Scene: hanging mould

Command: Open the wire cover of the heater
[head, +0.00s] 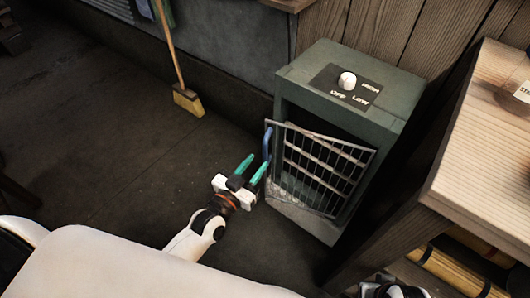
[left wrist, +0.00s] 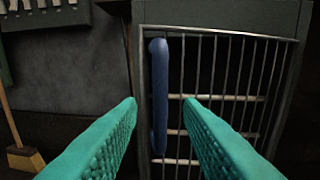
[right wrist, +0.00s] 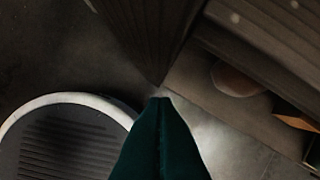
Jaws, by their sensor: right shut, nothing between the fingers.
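The heater (head: 391,94) is a dark green box with a white knob on top. Its wire cover (head: 315,170) has a light metal frame with bars and stands somewhat ajar, its left side out from the heater's front. The blue upright handle (head: 267,144) is on the cover's left edge. In the left wrist view the handle (left wrist: 159,95) appears between the teal fingertips, apparently beyond them, with the cover (left wrist: 235,98) behind. My left gripper (head: 256,162) is open and empty, just short of the handle. My right gripper (right wrist: 161,100) is shut and empty, low, away from the heater.
A wooden table (head: 490,140) stands close on the heater's right, with shelves below it. A broom (head: 187,100) leans at the back left. The dark floor (head: 110,150) left of the heater is clear.

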